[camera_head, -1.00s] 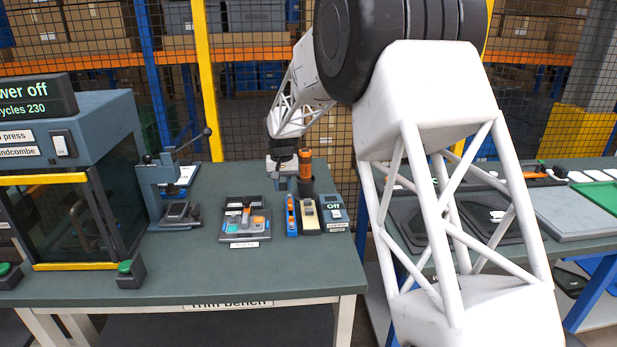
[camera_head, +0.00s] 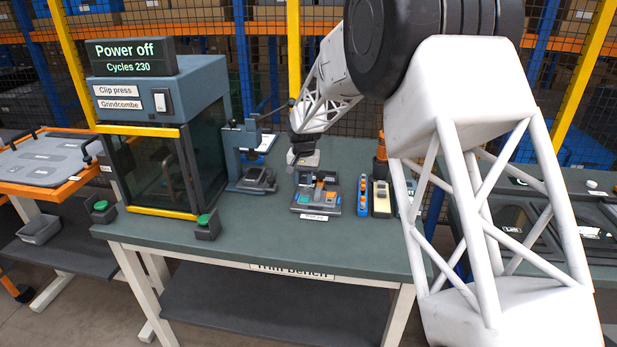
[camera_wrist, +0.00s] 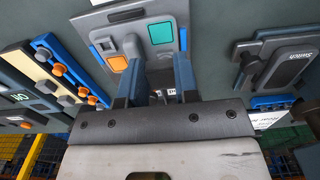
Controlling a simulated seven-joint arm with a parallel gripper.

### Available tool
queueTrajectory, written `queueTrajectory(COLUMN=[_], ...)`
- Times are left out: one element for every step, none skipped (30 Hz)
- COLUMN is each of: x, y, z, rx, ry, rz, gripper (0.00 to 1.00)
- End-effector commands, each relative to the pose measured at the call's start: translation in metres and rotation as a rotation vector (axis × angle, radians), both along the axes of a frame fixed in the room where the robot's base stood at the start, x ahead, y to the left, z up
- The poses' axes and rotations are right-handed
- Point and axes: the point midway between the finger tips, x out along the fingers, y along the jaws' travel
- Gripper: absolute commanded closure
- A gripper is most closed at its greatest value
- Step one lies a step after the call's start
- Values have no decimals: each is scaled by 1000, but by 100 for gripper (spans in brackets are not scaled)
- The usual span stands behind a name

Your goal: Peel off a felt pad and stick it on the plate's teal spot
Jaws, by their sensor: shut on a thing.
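The plate (camera_wrist: 181,58) lies under my gripper in the wrist view, in a dark holder with blue ends. It bears a teal spot (camera_wrist: 160,32), an orange spot (camera_wrist: 117,64) and a raised grey part. The plate also shows on the bench in the head view (camera_head: 318,198). My gripper (camera_wrist: 159,88) is above the plate's near edge, its fingers shut on a small grey piece that looks like a felt pad, mostly hidden between them. In the head view my gripper (camera_head: 303,166) is at the plate's back left. Felt pads sit on a cream strip (camera_wrist: 42,64) at left.
A blue strip with orange pieces (camera_head: 363,196) stands beside the cream strip. A lever press (camera_head: 250,165) stands left of the plate, and a caged clip press (camera_head: 160,150) farther left.

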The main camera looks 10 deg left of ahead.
Motion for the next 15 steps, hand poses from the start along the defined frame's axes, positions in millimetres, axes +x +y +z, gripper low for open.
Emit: queueTrajectory(x=[0,0,0,0,0,0,0,0,0,0,0,0,0,0,0], y=[0,0,0,0,0,0,0,0,0,0,0,0,0,0,0], z=[0,0,0,0,0,0,-1,-1,-2,-2,-3,-4,-5,-7,-9], rx=[0,0,0,0,0,0,0,0,0,0,0,0,0,0,0], ry=[0,0,0,0,0,0,0,0,0,0,0,0,0,0,0], rz=[0,0,0,0,0,0,0,0,0,0,0,0,0,0,0], gripper=[100,100,100,100,100,100,100,100,100,100,100,100,100,100,100])
